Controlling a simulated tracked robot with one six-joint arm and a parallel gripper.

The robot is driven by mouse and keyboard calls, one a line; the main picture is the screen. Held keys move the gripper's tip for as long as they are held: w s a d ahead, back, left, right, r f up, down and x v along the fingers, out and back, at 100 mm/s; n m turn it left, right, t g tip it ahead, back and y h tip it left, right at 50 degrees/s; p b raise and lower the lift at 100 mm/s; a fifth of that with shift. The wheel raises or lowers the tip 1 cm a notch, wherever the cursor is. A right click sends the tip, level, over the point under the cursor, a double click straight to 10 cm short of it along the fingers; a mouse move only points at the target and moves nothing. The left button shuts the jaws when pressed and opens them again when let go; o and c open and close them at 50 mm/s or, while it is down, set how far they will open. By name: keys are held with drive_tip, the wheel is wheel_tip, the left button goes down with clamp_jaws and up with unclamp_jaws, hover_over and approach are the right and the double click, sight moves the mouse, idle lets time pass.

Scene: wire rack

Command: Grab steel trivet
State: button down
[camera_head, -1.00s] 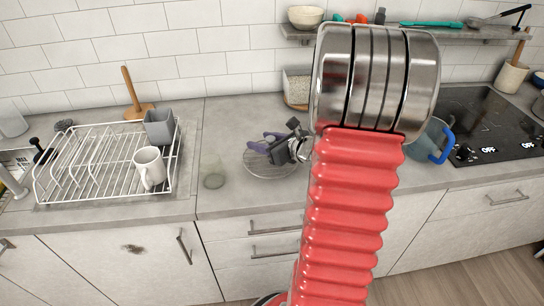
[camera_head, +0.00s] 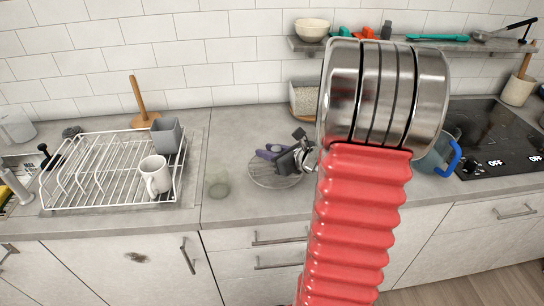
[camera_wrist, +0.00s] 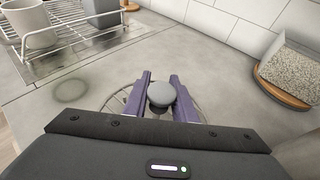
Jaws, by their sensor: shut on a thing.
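The steel trivet (camera_head: 264,178) is a round wire grid on the grey counter, left of my red arm in the head view. My gripper (camera_head: 264,151), with purple fingers, is over it and shut on it. In the wrist view the trivet's wires (camera_wrist: 116,102) show on both sides of the two purple fingers of my gripper (camera_wrist: 160,78). A grey rounded piece sits between the fingers, and I cannot tell what it is. The exact grip point is hidden. I cannot tell whether the trivet is raised off the counter.
A white dish rack (camera_head: 100,206) with a white mug (camera_head: 155,176) and grey holder (camera_head: 166,135) stands left. A flat round item (camera_head: 218,186) lies between rack and trivet. A container (camera_head: 304,101) stands behind. A blue-handled pot (camera_head: 434,160) and cooktop (camera_head: 495,135) are right.

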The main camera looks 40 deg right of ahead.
wheel_tip(320, 180, up, 10)
idle(0.5)
